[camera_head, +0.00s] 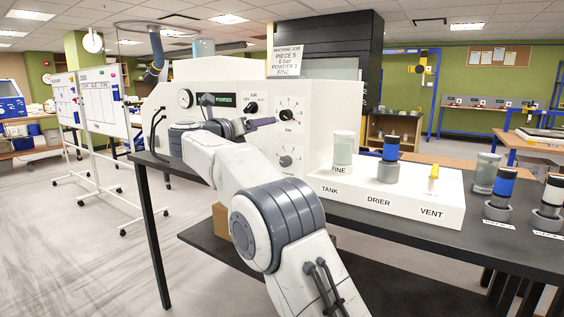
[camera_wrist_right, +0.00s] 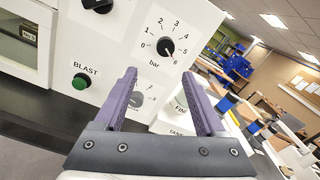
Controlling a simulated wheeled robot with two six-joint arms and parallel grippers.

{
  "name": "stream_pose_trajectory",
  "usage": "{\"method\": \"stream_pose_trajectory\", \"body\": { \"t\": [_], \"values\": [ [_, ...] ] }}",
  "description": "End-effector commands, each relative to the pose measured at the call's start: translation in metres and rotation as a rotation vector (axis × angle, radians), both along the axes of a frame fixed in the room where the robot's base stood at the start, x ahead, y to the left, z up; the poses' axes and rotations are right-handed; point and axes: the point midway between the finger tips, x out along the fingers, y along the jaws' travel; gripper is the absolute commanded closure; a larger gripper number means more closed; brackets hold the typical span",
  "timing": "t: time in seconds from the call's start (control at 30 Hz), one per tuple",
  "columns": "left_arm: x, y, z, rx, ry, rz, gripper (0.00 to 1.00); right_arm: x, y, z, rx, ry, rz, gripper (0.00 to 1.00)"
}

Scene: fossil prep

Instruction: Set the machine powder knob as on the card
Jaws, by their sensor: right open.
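The machine (camera_head: 215,85) has a white front panel with dials. The job card (camera_head: 287,60) on top reads piece 5, 6 bar, powder 3, fine. The powder knob (camera_head: 286,160) is the lower grey dial; its label is too small to read. In the right wrist view the powder knob (camera_wrist_right: 136,98) shows partly behind the left finger, and I cannot tell its setting. The bar knob (camera_head: 284,115) above it points near 6 in the wrist view (camera_wrist_right: 166,45). My right gripper (camera_head: 262,122) is open and empty before the panel; its fingers (camera_wrist_right: 159,76) are spread. My left gripper is not in view.
A white tray (camera_head: 440,213) labelled tank, drier and vent stands right of the panel. It holds a clear jar (camera_head: 343,148) and a blue-banded cylinder (camera_head: 389,155). More cylinders (camera_head: 499,192) stand at the right. A green blast button (camera_wrist_right: 81,82) is left of the dials.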

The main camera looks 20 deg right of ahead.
Motion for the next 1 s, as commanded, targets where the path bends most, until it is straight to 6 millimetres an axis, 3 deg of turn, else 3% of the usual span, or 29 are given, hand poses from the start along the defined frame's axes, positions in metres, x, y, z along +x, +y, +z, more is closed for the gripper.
{"method": "stream_pose_trajectory", "body": {
  "t": [0.03, 0.27, 0.6, 0.8, 1.0],
  "values": [
    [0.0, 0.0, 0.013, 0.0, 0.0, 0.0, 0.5, 0.003, 0.001, -0.003, -0.09, 0.122, -0.003, 0.28],
    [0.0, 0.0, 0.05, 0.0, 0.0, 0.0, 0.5, 0.011, 0.003, -0.046, -0.639, 0.849, -0.009, 0.28],
    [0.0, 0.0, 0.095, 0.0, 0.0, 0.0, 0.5, 0.001, 0.001, -0.108, -1.422, 1.856, 0.005, 0.28],
    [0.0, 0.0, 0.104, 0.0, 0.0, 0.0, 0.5, -0.005, 0.0, -0.126, -1.658, 2.146, 0.008, 0.28],
    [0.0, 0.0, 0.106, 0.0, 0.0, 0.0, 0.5, 0.001, -0.01, -0.13, -1.699, 2.197, 0.009, 0.28]
  ]
}}
